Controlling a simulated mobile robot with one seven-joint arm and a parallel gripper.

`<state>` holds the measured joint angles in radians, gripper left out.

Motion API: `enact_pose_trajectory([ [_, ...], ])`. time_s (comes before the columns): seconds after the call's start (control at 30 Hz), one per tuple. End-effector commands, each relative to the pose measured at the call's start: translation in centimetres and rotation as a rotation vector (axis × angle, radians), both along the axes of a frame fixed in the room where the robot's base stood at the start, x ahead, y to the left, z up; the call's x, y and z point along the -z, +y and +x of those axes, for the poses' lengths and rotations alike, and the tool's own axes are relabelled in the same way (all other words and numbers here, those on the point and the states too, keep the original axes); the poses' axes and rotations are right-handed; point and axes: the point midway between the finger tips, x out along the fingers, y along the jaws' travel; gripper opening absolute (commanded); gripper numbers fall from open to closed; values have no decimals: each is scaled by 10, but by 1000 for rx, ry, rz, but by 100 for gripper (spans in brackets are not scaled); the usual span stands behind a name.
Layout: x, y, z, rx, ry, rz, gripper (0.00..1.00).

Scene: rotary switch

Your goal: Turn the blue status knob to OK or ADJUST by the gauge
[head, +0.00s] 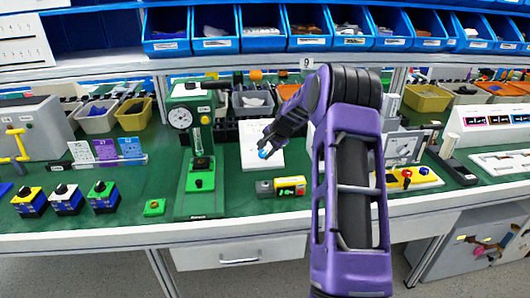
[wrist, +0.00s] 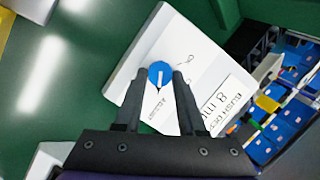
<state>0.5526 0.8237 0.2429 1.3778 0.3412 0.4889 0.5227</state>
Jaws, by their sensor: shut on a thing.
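The blue knob (head: 264,153) sits on a white panel (head: 248,160) lying on the green bench; its round face with a white line shows in the wrist view (wrist: 161,73). The panel in the wrist view (wrist: 205,65) carries printed text, including "8 mm"; the smaller label near the knob is too small to read. My gripper (head: 268,146) is over the panel, its two fingers (wrist: 160,80) shut on either side of the knob. A round dial gauge (head: 180,117) is on a green stand to the left; its reading is too small to tell.
A yellow control box (head: 412,178) is right of my arm. Blue bins (head: 213,28) line the shelf above.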

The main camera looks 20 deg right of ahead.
Motion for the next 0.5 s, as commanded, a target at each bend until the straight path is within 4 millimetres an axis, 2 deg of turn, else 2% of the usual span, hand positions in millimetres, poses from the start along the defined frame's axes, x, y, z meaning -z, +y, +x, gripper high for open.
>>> enact_pose_trajectory([
  [0.5, 1, 1, 0, 24, -4, 23, 0],
])
